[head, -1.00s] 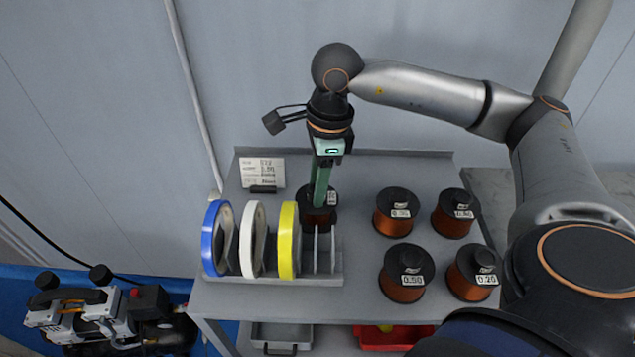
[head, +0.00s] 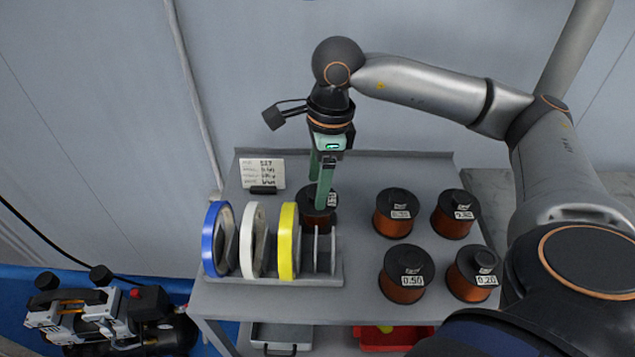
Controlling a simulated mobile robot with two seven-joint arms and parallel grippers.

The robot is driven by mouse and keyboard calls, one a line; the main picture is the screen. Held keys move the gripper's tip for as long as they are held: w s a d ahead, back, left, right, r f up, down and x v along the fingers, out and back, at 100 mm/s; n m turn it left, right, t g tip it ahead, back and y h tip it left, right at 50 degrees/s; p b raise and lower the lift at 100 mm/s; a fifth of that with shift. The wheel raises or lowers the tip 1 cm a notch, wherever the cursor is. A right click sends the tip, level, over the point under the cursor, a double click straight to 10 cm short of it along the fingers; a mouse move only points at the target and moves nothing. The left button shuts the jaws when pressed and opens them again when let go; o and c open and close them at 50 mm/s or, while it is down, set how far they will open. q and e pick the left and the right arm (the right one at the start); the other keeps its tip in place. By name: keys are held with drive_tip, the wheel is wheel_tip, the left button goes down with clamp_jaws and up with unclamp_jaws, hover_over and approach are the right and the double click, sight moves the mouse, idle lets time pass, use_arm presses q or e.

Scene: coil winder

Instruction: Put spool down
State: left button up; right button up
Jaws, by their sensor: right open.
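A spool (head: 325,221) of copper wire with black flanges stands on the grey table, behind the right end of the tape rack. My right gripper (head: 319,198) is open, with its green fingers pointing down at the top of this spool. One finger hides part of the spool's top, and I cannot tell whether it touches. The rack's dividers hide part of the spool's lower side. My left gripper is not in view.
Several other copper spools (head: 405,273) stand to the right. A rack (head: 310,282) holds blue, white and yellow rolls (head: 288,240). A label card (head: 263,173) stands at the back left. A silver tray (head: 281,338) and red bin (head: 395,338) sit below.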

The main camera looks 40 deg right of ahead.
wheel_tip(320, 180, up, 11)
drive_tip(key=d, duration=0.1)
drive_tip(key=shift+s+p, duration=0.3)
drive_tip(key=shift+p, duration=0.1)
